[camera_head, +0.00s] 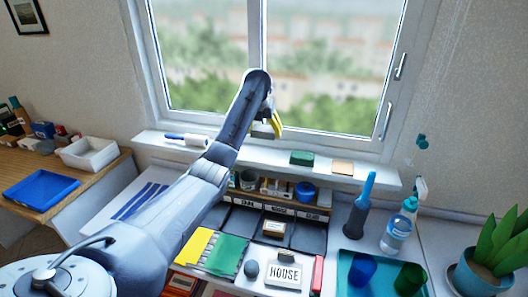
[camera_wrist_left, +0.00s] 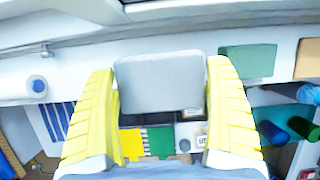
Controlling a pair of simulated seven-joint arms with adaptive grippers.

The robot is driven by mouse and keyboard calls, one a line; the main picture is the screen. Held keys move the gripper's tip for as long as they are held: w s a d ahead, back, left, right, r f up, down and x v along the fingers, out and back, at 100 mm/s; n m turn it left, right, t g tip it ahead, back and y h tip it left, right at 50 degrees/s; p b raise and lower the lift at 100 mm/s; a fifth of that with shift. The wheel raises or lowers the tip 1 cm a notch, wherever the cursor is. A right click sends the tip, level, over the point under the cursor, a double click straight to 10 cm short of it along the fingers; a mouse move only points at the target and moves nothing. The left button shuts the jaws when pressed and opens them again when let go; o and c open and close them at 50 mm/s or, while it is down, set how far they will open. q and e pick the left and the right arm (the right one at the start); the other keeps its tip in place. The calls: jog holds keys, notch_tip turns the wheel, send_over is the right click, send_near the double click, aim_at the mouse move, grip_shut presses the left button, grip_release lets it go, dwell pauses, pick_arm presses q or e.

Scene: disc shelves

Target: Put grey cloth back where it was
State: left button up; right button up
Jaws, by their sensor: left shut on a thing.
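The grey cloth (camera_wrist_left: 160,83) is a flat, rounded grey piece between the yellow fingers of my left gripper (camera_wrist_left: 163,72) in the left wrist view. The gripper is shut on it. In the head view the left gripper (camera_head: 270,124) is over the white windowsill (camera_head: 230,146), and the cloth (camera_head: 262,131) shows partly below the fingers. I cannot tell whether the cloth touches the sill. On the sill to the right lie a green block (camera_head: 302,158) and a tan block (camera_head: 343,168). My right gripper is not in view.
A blue-and-white handled tool (camera_head: 185,140) lies on the sill at left. Below the sill are a labelled organiser (camera_head: 270,203), a blue brush (camera_head: 360,205), a spray bottle (camera_head: 397,233) and a teal tray (camera_head: 345,270). The window stands behind the sill.

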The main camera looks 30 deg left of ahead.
aim_at(265, 154)
pick_arm(q)
jog(key=shift+f, duration=4.8)
jog(key=o, duration=0.9)
jog(key=v, duration=1.2)
